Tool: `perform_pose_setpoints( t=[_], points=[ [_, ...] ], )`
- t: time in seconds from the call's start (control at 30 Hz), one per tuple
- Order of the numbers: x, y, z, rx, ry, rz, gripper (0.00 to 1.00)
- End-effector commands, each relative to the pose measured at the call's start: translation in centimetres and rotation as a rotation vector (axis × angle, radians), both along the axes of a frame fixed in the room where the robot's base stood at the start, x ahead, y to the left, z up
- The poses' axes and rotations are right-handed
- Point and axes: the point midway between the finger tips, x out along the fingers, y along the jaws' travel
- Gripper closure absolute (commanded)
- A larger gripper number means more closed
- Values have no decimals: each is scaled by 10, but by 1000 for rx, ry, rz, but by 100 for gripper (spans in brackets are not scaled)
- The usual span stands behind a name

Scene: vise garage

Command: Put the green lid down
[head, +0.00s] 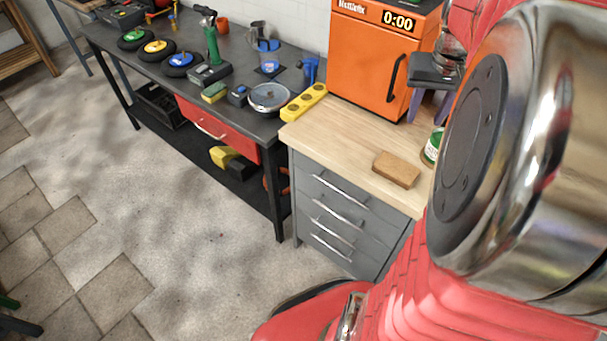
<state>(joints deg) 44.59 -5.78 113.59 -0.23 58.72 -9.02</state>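No separate green lid can be made out. A small can or jar with a green and white side (431,149) stands on the wooden top, half hidden by my arm. Part of what looks like my gripper (433,82), dark grey below a chrome joint, shows in front of the orange oven's right side. My large chrome and red arm covers the rest of it. I cannot see whether it holds anything or how far its fingers are apart.
An orange oven (374,52) stands on the wood-topped grey drawer cabinet (325,135). A brown sponge-like block (396,169) lies near its front edge. The dark workbench (225,113) to the left holds wheels, tools and a round pan (268,97). The wood's left part is clear.

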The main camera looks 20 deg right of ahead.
Motion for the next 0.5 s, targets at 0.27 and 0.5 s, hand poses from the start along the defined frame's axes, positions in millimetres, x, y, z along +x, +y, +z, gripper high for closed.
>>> perform_pose_setpoints(
  t=[0.27, 0.5],
  points=[
    [17, 110, 14, -36, -68, 186, 63],
    [9, 195, 15, -52, -133, 342, 63]
  ],
)
